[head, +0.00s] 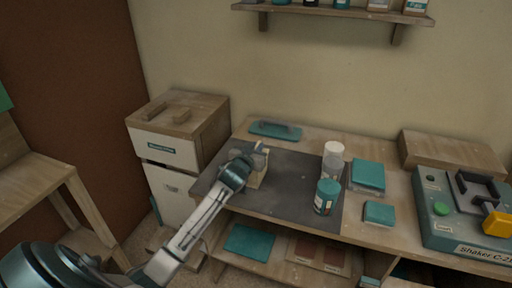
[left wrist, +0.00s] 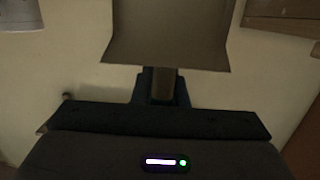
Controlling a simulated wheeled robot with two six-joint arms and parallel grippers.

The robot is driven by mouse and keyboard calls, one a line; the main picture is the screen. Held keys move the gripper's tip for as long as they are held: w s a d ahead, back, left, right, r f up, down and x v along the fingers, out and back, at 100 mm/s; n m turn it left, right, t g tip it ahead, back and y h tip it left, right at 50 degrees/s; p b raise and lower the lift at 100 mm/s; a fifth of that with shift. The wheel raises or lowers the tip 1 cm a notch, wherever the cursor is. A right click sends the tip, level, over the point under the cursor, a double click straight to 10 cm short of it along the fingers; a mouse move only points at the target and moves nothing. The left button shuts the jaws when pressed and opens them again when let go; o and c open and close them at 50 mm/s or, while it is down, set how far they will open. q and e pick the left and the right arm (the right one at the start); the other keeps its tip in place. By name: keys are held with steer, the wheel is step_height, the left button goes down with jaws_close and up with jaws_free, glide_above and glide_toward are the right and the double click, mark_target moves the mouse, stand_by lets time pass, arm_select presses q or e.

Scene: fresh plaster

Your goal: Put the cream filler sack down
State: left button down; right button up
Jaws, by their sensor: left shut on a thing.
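The cream filler sack (head: 257,179) is at the left part of the dark mat (head: 290,202) on the bench, mostly hidden behind my left gripper (head: 254,158). My left gripper is shut on the sack. In the left wrist view the sack (left wrist: 170,38) shows as a tan, flat-sided shape at the top, beyond the dark gripper body (left wrist: 158,115). I cannot tell whether the sack touches the mat. My right gripper is in neither view.
A white-capped clear bottle (head: 333,160) and a teal jar (head: 326,196) stand on the mat's right side. Teal boxes (head: 368,175) sit right of it. A teal float (head: 275,130) lies behind. A shaker machine (head: 465,215) is far right. The mat's middle is clear.

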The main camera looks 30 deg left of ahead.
arm_select(q)
steer(key=c, duration=1.8)
jaws_free()
steer(key=o, duration=0.3)
steer(key=shift+o, duration=0.2)
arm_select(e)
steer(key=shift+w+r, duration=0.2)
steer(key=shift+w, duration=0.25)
arm_select(q)
steer(key=shift+r, duration=0.1)
steer(key=shift+s+d, duration=0.1)
steer(key=shift+s, duration=0.2)
steer(key=v, duration=0.3)
steer(key=shift+b, duration=0.3)
steer(key=v, duration=0.8)
steer(key=shift+s+b, duration=0.25)
steer(key=shift+b, duration=0.2)
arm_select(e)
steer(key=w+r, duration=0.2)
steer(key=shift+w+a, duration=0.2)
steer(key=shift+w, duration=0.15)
